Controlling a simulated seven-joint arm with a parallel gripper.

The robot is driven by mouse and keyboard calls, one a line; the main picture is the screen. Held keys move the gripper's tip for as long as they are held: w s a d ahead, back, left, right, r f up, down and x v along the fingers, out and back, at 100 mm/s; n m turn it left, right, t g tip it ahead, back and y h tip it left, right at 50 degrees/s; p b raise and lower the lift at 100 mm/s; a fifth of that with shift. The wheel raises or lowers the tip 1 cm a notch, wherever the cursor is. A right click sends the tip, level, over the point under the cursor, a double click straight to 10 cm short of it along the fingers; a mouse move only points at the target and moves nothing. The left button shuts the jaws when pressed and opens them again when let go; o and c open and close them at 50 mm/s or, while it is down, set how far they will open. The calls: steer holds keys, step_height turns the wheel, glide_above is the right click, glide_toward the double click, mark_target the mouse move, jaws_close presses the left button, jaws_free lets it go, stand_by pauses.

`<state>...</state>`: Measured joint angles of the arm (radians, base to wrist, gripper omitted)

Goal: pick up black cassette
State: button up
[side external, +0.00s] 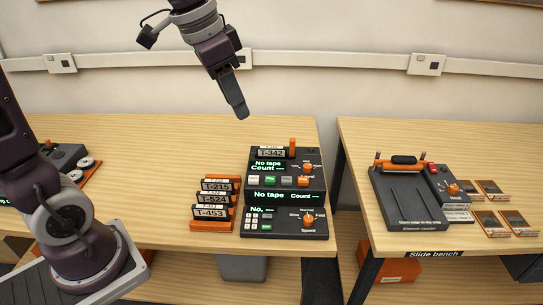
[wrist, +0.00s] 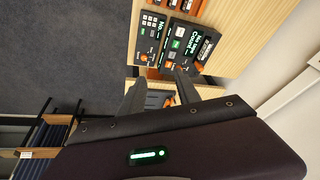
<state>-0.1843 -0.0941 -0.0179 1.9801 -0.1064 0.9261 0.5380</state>
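Dark cassettes with white labels stand in an orange rack (side external: 219,226) on the left table; the labels read T-215 (side external: 215,185), T-524 (side external: 213,198) and T-453 (side external: 211,212). Another black cassette, labelled T-342 (side external: 271,152), sits at the top of the dark tape device (side external: 284,170); its label also shows in the wrist view (wrist: 207,47). I cannot tell which one is the task's cassette. My gripper (side external: 239,108) is in the air above and behind the device, touching nothing. In the wrist view its two fingers (wrist: 158,90) stand apart with nothing held.
A keypad unit (side external: 285,223) stands in front of the tape device. A gap separates this table from the slide bench (side external: 355,180), which holds a dark machine with an orange handle (side external: 403,160) and several slides (side external: 498,222).

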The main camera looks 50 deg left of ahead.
steer(key=w+a+f+m+g, duration=0.1)
steer(key=w+a+f, duration=0.2)
steer(key=w, duration=0.3)
steer(key=w+a+f+m, duration=0.2)
steer(key=w+a+f, duration=0.2)
steer(key=w, duration=0.3)
steer(key=m+h, duration=0.2)
glide_above(271, 148)
steer(key=s+a, duration=0.1)
steer(key=shift+g, duration=0.4)
step_height(271, 148, down, 13)
steer(key=shift+a+f, duration=0.1)
steer(key=x, duration=0.6)
steer(key=shift+s+a+f, duration=0.15)
steer(key=shift+a+f, duration=0.1)
steer(key=shift+f, duration=0.4)
steer(key=shift+f, duration=0.2)
steer(key=shift+c, duration=0.2)
jaws_close()
